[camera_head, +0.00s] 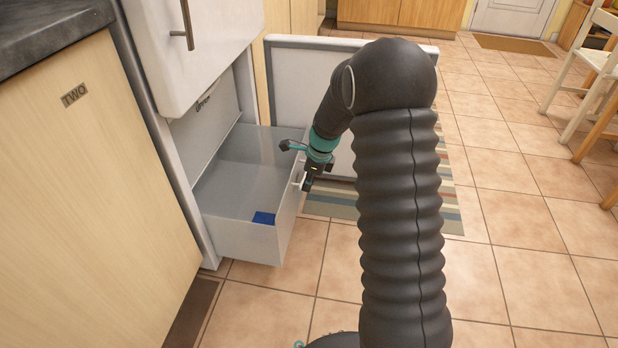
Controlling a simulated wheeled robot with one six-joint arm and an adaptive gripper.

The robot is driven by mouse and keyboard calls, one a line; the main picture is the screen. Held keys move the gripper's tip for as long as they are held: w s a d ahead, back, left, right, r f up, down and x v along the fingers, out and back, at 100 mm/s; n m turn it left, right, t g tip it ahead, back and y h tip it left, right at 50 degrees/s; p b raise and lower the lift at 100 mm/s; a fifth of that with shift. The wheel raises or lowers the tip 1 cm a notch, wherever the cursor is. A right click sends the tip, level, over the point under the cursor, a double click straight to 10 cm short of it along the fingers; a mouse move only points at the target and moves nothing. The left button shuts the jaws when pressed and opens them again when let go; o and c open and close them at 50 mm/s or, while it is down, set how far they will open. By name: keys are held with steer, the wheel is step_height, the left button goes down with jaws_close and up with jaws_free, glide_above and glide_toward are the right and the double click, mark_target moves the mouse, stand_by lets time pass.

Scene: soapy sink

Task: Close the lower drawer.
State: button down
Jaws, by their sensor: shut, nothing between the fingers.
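The lower drawer (248,240) is a pale, see-through bin pulled well out of a white cabinet-like appliance. Its front panel faces right, with a small light handle (297,182) near the top edge. A small blue object (263,218) lies inside the drawer, near its near side. My gripper (307,187) is shut and empty, pointing down just at the outer side of the drawer front, next to the handle. I cannot tell whether it touches the drawer. The arm hides part of the floor to the right.
A white door panel (300,75) stands open behind the drawer. A white upper compartment (215,45) with a metal handle is above. A wooden cabinet (85,190) is at left. A striped rug (335,207) lies on the tiles; the tiled floor at right is open, with chairs (598,62) at its edge.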

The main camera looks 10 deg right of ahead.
steer(key=w+a+f, duration=0.2)
steer(key=a+f, duration=0.2)
steer(key=shift+a+f+b, duration=0.2)
steer(key=shift+a+b, duration=0.15)
steer(key=shift+b, duration=0.1)
steer(key=shift+w, duration=0.1)
